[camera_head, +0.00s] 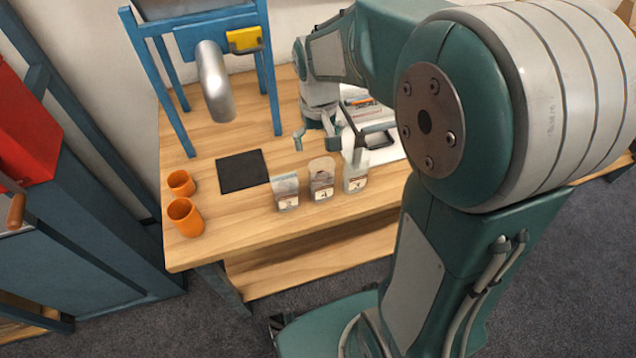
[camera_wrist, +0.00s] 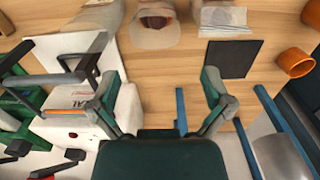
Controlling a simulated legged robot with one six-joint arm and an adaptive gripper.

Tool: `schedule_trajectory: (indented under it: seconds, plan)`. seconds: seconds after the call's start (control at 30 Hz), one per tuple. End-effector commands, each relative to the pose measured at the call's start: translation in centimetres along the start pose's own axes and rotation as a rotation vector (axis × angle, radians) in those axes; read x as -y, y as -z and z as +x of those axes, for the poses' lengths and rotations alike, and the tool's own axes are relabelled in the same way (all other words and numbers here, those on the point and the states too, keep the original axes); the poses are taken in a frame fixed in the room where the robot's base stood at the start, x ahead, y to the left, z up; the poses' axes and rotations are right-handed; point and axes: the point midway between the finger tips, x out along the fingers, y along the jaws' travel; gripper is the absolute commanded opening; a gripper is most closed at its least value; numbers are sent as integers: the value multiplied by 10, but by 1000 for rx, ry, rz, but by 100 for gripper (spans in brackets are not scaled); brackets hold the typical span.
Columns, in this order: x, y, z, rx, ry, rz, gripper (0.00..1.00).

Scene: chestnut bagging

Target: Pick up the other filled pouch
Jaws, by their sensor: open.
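Three pouches stand in a row near the table's front edge in the head view.
A black mat (camera_head: 243,171) and two orange cups (camera_head: 185,217) (camera_head: 181,183) lie left of the pouches. A blue stand (camera_head: 198,33) with a metal spout (camera_head: 215,80) rises at the back left. A white tray (camera_head: 388,154) with items is at right.

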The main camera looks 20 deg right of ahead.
Motion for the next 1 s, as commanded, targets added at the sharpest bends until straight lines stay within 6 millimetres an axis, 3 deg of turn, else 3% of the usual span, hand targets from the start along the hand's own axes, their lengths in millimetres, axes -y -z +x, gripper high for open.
schedule_trajectory:
  seconds: [0.2, 0.43, 0.7, 1.0]
  plan:
    - [0, -2, 36, 5, 0, 1, 100]
    - [1, -3, 56, 3, -1, 1, 100]
    - [0, -6, 95, 3, -1, 1, 100]
    - [0, -6, 99, 0, -1, 1, 100]
